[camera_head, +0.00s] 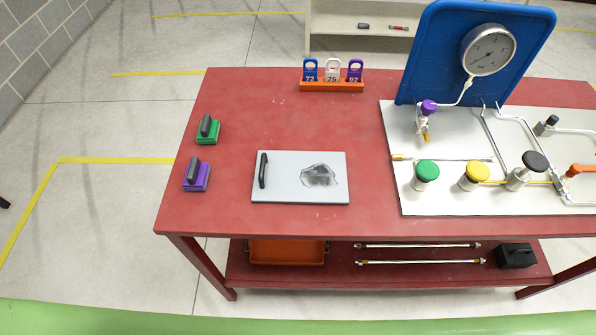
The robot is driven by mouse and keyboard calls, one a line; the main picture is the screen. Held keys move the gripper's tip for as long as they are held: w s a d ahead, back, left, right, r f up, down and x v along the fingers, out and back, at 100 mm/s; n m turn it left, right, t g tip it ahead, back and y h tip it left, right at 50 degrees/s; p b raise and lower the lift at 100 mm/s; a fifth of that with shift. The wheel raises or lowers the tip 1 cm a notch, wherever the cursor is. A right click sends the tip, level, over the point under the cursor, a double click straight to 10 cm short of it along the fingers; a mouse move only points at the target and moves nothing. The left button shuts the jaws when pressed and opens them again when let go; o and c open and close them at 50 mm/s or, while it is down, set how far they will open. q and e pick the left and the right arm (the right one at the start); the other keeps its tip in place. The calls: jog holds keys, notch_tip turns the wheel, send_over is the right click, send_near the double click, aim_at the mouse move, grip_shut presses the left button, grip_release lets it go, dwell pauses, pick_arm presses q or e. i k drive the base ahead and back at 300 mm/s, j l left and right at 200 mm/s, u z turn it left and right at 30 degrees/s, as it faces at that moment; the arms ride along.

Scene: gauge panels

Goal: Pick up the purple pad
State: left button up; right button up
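The purple pad (196,183) lies near the left edge of the red table, with a dark grey handle standing up on top of it. A similar green pad (208,137) with a dark handle lies just behind it, apart from it. Neither of my grippers shows in the head view, so nothing is seen touching the purple pad.
A grey plate (290,195) with a dark handle and a smudge lies right of the pads on the red table (250,105). An orange rack (331,87) holds numbered tags behind. A gauge and valve panel (450,205) fills the right side. Bare tabletop surrounds the pads.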

aim_at(196, 178)
jog(key=k+j+u, duration=0.1)
jog(key=u, duration=0.3)
jog(key=k+j+u, duration=0.1)
jog(key=u, duration=0.25)
jog(key=k+j+u, duration=0.1)
jog(key=j+u, duration=0.3)
jog(key=l, duration=0.1)
